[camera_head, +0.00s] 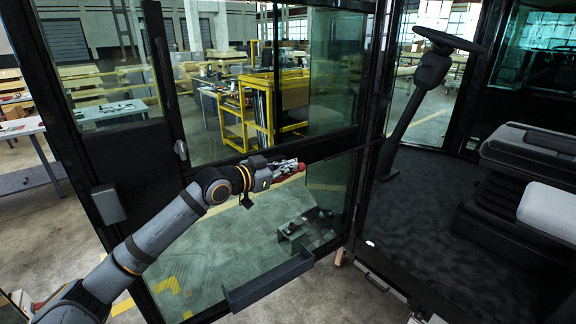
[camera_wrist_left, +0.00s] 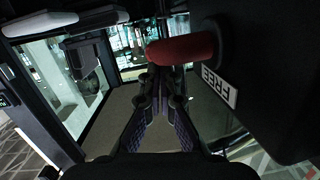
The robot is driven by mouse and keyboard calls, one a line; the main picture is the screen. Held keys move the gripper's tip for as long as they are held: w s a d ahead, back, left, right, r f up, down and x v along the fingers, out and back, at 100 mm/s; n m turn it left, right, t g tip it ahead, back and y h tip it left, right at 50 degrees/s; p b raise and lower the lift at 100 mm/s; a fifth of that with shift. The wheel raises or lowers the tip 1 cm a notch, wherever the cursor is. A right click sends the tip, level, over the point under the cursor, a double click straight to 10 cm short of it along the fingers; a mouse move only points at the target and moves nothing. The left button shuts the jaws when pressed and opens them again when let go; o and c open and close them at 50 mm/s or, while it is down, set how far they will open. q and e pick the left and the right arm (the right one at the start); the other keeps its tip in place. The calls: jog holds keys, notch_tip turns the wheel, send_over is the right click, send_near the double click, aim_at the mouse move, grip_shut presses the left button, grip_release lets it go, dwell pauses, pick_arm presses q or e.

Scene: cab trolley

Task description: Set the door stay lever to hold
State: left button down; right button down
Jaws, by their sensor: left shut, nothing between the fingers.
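The door stay lever has a red grip (camera_wrist_left: 182,49), which lies across the picture in the left wrist view, on a dark housing at the right. A white label (camera_wrist_left: 219,86) reading FREE is on the housing beside it. In the head view a small part of the red grip (camera_head: 301,167) shows past my left fingers. My left gripper (camera_head: 288,168) is shut and empty at the door's middle rail. Its fingertips (camera_wrist_left: 160,76) are right by the red grip; I cannot tell whether they touch it. No HOLD label is visible. My right gripper is not in view.
The glazed cab door (camera_head: 265,90) stands open with a dark frame and a lower ledge (camera_head: 268,280). The cab interior at the right holds a steering wheel (camera_head: 449,40) and a seat (camera_head: 530,150). A yellow trolley (camera_head: 262,105) shows behind the glass.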

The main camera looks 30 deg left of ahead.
pick_arm(q)
jog(key=shift+d, duration=0.25)
jog(key=shift+f, duration=0.1)
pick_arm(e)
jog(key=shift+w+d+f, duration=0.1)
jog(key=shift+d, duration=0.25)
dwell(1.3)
